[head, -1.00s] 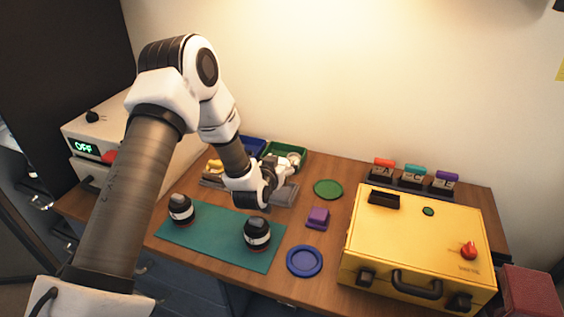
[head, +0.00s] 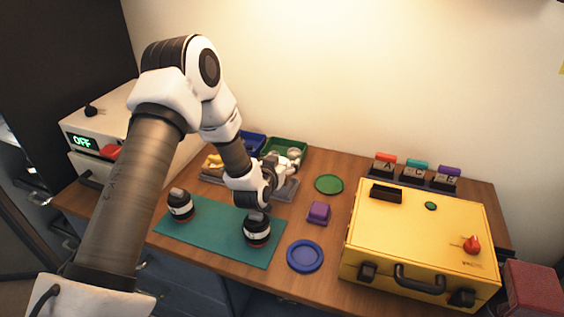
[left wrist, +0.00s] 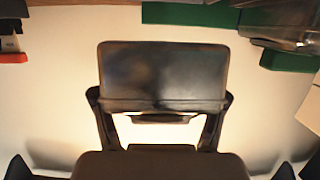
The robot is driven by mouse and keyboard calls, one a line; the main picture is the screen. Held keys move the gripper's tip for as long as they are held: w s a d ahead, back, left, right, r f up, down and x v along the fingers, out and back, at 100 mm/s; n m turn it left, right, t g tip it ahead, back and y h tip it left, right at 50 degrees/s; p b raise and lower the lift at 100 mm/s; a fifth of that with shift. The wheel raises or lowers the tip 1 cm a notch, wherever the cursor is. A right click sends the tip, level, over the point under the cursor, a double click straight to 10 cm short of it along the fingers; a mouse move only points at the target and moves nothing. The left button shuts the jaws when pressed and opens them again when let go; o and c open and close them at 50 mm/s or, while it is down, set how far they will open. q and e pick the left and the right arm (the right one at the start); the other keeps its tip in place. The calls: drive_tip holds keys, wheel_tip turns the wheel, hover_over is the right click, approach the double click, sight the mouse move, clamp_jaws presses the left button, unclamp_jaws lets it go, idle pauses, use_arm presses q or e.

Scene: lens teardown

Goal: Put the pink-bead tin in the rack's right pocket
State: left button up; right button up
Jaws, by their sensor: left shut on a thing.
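My left gripper (head: 274,176) is at the back of the table, over a grey rack (head: 288,190) that it partly hides. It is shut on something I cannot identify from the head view. In the left wrist view a dark rounded block (left wrist: 163,72) fills the middle between the dark finger links; I cannot tell whether it is a tin or part of the gripper. No pink beads show in any view. The rack's pockets are mostly hidden behind the wrist. My right gripper is not in view.
A green bin (head: 300,146) with silvery contents and a blue bin (head: 253,138) stand behind the gripper. Two black-and-white lens barrels stand on a teal mat (head: 215,243). A purple block (head: 319,212), green disc (head: 329,184), blue dish (head: 290,265) and yellow case (head: 420,225) lie to the right.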

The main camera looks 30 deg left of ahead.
use_arm(q)
drive_tip(key=shift+f+b, duration=0.6)
drive_tip(key=shift+f, duration=0.2)
drive_tip(key=o, duration=1.3)
drive_tip(key=shift+r, duration=0.1)
